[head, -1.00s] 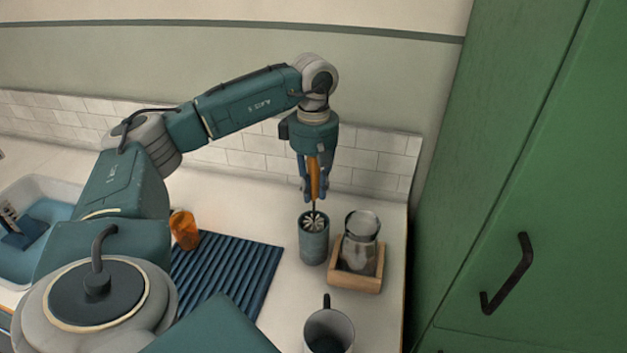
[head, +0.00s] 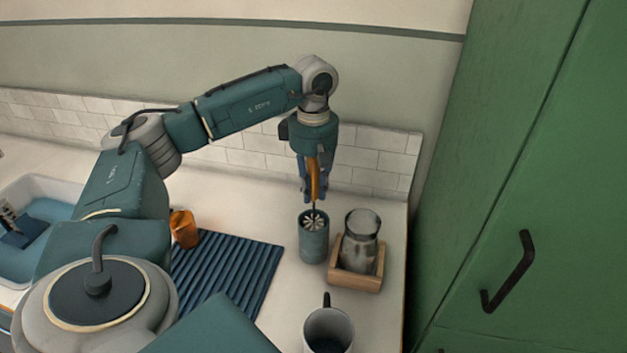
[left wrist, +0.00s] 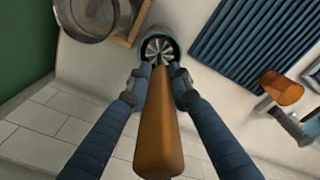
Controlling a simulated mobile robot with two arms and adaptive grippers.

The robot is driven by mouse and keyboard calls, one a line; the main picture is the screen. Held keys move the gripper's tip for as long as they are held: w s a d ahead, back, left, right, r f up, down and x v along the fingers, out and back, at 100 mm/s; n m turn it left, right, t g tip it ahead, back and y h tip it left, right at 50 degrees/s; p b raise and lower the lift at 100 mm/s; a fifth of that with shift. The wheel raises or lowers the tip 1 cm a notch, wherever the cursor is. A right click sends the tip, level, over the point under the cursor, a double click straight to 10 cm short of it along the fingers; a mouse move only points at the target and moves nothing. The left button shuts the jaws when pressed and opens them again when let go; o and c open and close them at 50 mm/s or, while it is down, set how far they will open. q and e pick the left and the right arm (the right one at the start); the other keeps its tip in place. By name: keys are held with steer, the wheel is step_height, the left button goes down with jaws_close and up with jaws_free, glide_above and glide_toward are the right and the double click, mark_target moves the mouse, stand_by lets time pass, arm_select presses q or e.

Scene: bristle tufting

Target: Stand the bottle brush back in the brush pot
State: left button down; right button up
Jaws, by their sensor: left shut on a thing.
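The bottle brush (head: 314,180) has an orange-brown handle, a thin dark stem and a pale bristle head. My left gripper (head: 314,195) is shut on its handle and holds it upright. In the left wrist view the brush handle (left wrist: 158,125) lies between the two fingers of my left gripper (left wrist: 157,85). The brush pot (head: 314,242) is a grey-green cylinder on the counter, right below the gripper. The bristle head shows at the pot's mouth, within its rim; how deep it reaches is hidden. The pot's rim also shows in the left wrist view (left wrist: 176,45). My right gripper is not in view.
A glass jar (head: 360,240) in a wooden tray (head: 357,282) stands close to the pot's right. A mug (head: 329,328) is in front. A blue ribbed mat (head: 226,270) and an orange cup (head: 184,229) lie left. A tiled backsplash (head: 370,160) is behind.

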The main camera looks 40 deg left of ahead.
mark_target(314, 162)
arm_select(q)
steer(key=shift+f, duration=0.2)
steer(key=c, duration=1.5)
jaws_free()
steer(key=shift+r, duration=0.15)
steer(key=shift+r+p, duration=2)
steer(key=shift+r, duration=0.45)
steer(key=shift+r+p, duration=1.1)
steer(key=shift+r, duration=0.35)
